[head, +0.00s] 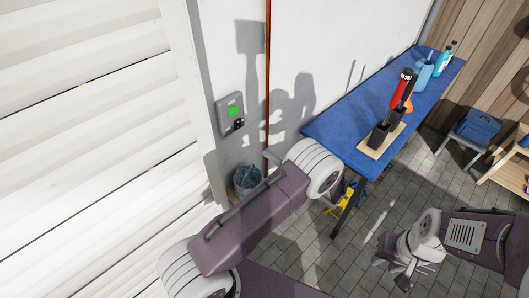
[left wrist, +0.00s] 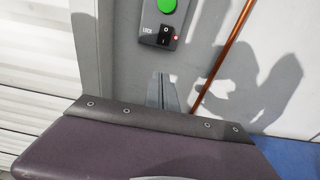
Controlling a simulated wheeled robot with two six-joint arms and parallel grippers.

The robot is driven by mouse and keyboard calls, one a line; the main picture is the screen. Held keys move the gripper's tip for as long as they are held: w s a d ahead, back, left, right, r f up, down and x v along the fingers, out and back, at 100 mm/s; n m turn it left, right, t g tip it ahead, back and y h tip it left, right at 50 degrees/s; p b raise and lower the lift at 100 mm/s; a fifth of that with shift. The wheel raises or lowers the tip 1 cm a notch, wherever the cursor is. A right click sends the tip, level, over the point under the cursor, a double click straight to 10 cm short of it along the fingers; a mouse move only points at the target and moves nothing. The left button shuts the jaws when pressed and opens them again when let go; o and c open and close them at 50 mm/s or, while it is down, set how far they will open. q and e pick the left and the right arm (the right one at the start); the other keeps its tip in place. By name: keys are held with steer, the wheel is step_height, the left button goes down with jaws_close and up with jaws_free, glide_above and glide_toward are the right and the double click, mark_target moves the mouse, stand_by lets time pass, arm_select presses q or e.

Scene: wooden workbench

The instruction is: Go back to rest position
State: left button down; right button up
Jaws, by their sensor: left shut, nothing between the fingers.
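My left arm crosses the head view from the lower left as purple links with white joints. Its gripper is hard to make out there. In the left wrist view the left gripper (left wrist: 165,90) shows as grey fingers, shut and empty, in front of the wall below the button box. My right gripper (head: 395,272) is low at the right of the head view, over the tiled floor and apart from the table. Its fingers are too small to tell open from shut. The grey button box (head: 231,113) has a lit green button, also at the top of the left wrist view (left wrist: 166,5).
A blue-topped table (head: 335,122) stands along the wall, with a wooden board (head: 373,148) holding dark items, a red bottle (head: 401,90) and blue bottles. A bin (head: 246,181) is by the wall. A copper pipe (head: 267,75) runs down it. A blue-seated stool (head: 474,130) stands right.

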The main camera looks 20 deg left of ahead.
steer(key=shift+s+d, duration=0.15)
